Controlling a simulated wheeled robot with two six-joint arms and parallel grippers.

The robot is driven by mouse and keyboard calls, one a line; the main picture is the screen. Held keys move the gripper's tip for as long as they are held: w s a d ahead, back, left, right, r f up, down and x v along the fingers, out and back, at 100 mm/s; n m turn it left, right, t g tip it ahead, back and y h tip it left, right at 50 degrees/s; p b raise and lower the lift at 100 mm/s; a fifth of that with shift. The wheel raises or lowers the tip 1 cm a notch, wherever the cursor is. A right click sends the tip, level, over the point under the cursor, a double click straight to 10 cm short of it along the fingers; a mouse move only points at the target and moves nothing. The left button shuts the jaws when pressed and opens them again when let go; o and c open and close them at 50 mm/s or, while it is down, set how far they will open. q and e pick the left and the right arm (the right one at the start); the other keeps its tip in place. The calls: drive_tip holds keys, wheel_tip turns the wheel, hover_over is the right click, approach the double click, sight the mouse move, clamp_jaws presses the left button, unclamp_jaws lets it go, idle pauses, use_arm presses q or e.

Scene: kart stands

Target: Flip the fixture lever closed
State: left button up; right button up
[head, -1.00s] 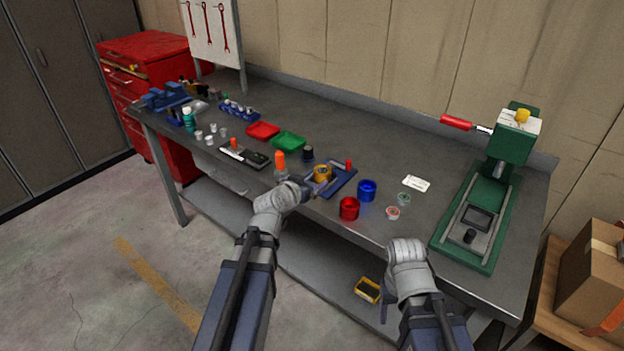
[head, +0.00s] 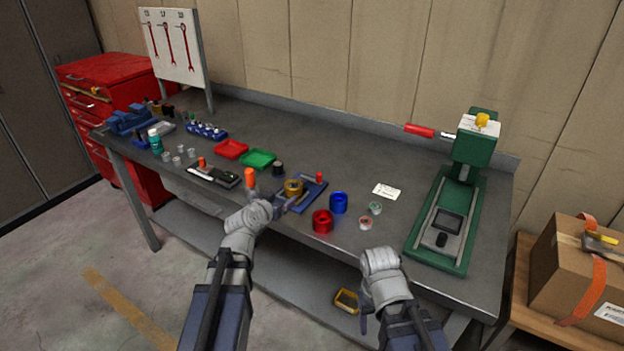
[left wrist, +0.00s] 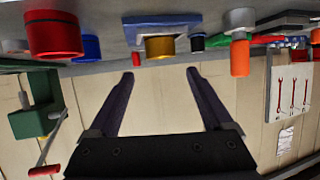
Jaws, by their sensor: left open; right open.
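A blue fixture (head: 312,190) lies near the bench's front edge. A gold round part (head: 293,188) sits on it, and a small red knob (head: 319,177) stands at its far right; I cannot make out the lever's angle. In the left wrist view the fixture (left wrist: 137,32) and gold part (left wrist: 160,47) show upside down at the top. My left gripper (head: 290,203) is open and empty at the front of the fixture, its fingers apart in the left wrist view (left wrist: 160,85). My right gripper (head: 364,312) is open, low before the bench's front edge.
Red (head: 322,221) and blue (head: 339,203) cups stand right of the fixture. A green press (head: 474,150) with a red handle (head: 419,131) stands at the right. The bench's rear middle is clear.

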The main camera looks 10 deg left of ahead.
use_arm(q)
drive_tip(key=m, duration=0.2)
drive_tip(key=d+m, duration=0.1)
drive_tip(key=m, duration=0.1)
drive_tip(key=shift+d+f, duration=0.1)
drive_tip(key=c, duration=0.5)
drive_tip(key=m, duration=0.2)
drive_tip(key=d+m+b, duration=0.1)
drive_tip(key=m, duration=0.2)
drive_tip(key=shift+d+m+h, duration=0.2)
drive_tip(key=shift+m+h, duration=0.1)
drive_tip(key=shift+h, duration=0.1)
drive_tip(key=c, duration=0.4)
drive_tip(key=m, duration=0.2)
drive_tip(key=d+m, duration=0.1)
drive_tip(key=m, duration=0.2)
drive_tip(key=shift+d+t, duration=0.1)
drive_tip(key=shift+t, duration=0.2)
clamp_jaws()
drive_tip(key=m, duration=0.2)
drive_tip(key=d+m, duration=0.1)
drive_tip(key=m, duration=0.1)
drive_tip(key=shift+h+b, duration=0.3)
drive_tip(key=shift+b, duration=0.05)
